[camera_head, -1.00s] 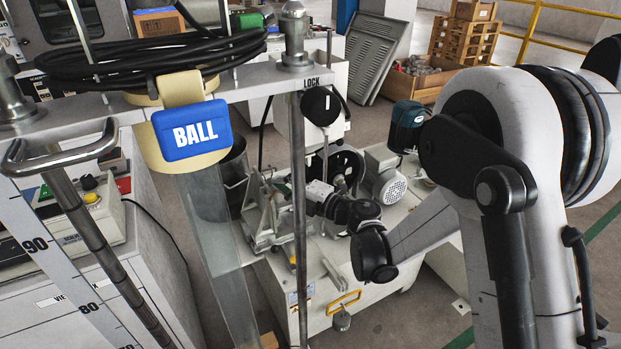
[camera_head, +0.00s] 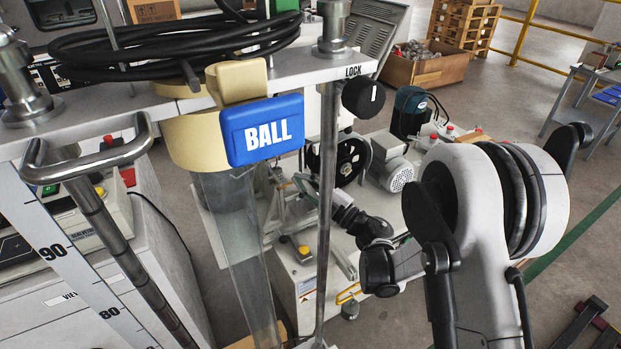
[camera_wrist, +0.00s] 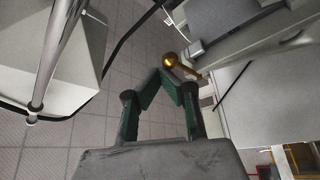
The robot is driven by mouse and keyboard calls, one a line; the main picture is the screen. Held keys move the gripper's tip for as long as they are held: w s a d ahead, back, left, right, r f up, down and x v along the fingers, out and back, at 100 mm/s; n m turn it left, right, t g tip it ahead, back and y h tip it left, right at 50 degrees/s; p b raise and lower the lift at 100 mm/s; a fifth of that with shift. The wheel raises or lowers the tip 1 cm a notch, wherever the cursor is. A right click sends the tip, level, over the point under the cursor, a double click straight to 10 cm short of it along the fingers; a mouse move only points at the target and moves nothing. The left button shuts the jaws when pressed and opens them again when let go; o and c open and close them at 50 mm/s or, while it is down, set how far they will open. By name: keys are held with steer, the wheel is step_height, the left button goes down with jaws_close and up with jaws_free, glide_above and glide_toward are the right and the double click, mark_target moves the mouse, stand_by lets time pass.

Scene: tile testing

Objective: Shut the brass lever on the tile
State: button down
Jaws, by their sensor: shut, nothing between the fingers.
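The brass lever (camera_wrist: 169,60) shows in the wrist view as a round knob on a short stem, beside a pale metal frame. My gripper (camera_wrist: 165,73) has green fingers whose tips meet just below the knob. It is shut and empty. The tips look very close to the knob, but I cannot tell if they touch it. In the head view my arm's dark wrist reaches in behind the thin upright rod, and the fingertips and the lever cannot be made out there. I cannot tell which surface is the tile.
In the head view, a blue BALL tag (camera_head: 262,130) and clear tube (camera_head: 240,255) stand in front. A black LOCK knob (camera_head: 363,97) sits on the rod's crossbar. A motor (camera_head: 392,172) stands beyond my wrist. Tiled floor (camera_wrist: 100,135) shows below in the wrist view.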

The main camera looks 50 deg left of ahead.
steer(key=shift+w+f, duration=0.3)
steer(key=shift+f, duration=0.1)
stand_by(0.3)
steer(key=shift+d+r, duration=0.1)
steer(key=shift+r, duration=0.05)
step_height(320, 180, up, 4)
steer(key=d+p, duration=0.1)
steer(key=p, duration=0.1)
steer(key=s+d+f+b, duration=0.2)
steer(key=s+d+f, duration=0.1)
steer(key=d, duration=0.5)
steer(key=shift+f, duration=0.85)
steer(key=shift+s, duration=0.1)
